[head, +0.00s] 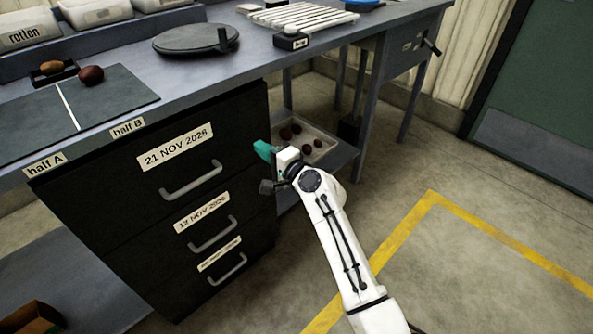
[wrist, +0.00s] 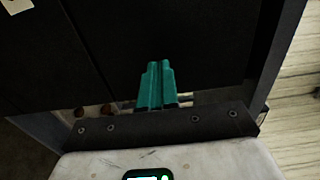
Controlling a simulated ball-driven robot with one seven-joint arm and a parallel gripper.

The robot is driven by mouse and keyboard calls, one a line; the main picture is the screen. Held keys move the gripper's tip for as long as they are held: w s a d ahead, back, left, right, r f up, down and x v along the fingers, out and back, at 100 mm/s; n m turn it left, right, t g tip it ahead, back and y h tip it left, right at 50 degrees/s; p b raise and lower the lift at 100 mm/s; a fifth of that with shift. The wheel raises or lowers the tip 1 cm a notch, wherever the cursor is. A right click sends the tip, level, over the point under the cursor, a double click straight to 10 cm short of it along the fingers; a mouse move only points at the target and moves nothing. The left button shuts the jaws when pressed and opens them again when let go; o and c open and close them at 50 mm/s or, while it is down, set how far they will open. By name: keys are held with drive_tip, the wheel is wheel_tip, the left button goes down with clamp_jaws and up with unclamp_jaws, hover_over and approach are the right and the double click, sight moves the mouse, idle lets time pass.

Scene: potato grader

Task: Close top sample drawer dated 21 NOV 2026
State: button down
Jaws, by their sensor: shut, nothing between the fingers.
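The top drawer (head: 225,140) has a black front with a grey bar handle (head: 191,180) and a pale label (head: 175,147) reading 21 NOV 2026. Its front appears to stand out beyond the drawer fronts below. My gripper (head: 265,150) has teal fingers, shut and empty, by the right end of this front. In the wrist view the fingers (wrist: 156,85) are together before a dark panel. I cannot tell whether they touch it.
Two lower drawers, including one labelled 12 NOV 2026 (head: 203,212), sit below. The worktop (head: 270,60) overhangs the cabinet. A tray of potatoes (head: 322,154) stands on a low shelf right of the cabinet. Yellow-marked floor (head: 480,240) is clear at the right.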

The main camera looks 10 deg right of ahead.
drive_tip(key=p+v, duration=0.2)
drive_tip(key=v, duration=0.8)
drive_tip(key=s+d+f+n+g+h, duration=0.25)
drive_tip(key=s+d+f, duration=0.2)
drive_tip(key=s, duration=0.45)
drive_tip(key=s+d+f+n+g+h, duration=0.2)
drive_tip(key=s+d+f+n+g, duration=0.15)
drive_tip(key=s+f, duration=0.45)
drive_tip(key=s+d+f+n+g+h, duration=0.2)
drive_tip(key=s+d+f+n+g, duration=0.15)
drive_tip(key=s, duration=0.75)
drive_tip(key=s+d+n+g+h, duration=0.15)
drive_tip(key=s+d, duration=0.25)
drive_tip(key=s, duration=0.4)
drive_tip(key=s+d+g+h, duration=0.2)
drive_tip(key=s+d+g, duration=0.15)
drive_tip(key=s, duration=0.45)
wheel_tip(320, 180, up, 19)
drive_tip(key=p, duration=1.8)
drive_tip(key=shift+r, duration=0.2)
drive_tip(key=shift+t, duration=0.25)
